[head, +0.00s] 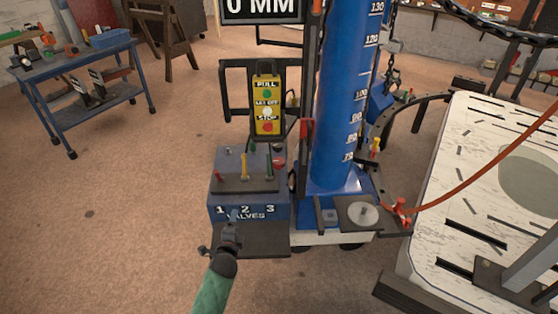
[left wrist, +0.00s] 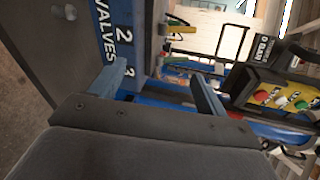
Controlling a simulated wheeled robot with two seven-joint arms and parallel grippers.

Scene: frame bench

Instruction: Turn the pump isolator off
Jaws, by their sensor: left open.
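Nothing in view is clearly labelled as the pump isolator, so I cannot tell which part it is. A blue valve box (head: 215,198) marked "1 2 3 VALVES" stands at the foot of the tall blue column, with small levers on top, one of them a yellow lever (head: 244,166). The box also shows in the left wrist view (left wrist: 122,20), turned on its side. My left gripper (head: 234,216) is at the box's front, near the lettering. In the left wrist view its two fingers (left wrist: 160,78) are apart with nothing between them. My right gripper is not in view.
A yellow push-button panel (head: 267,105) hangs behind the box. The blue column (head: 345,90) rises on the right. A red-handled fitting (head: 399,208) with an orange hose sits lower right. A pale slab (head: 460,190) fills the right. Floor (head: 110,220) on the left is clear.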

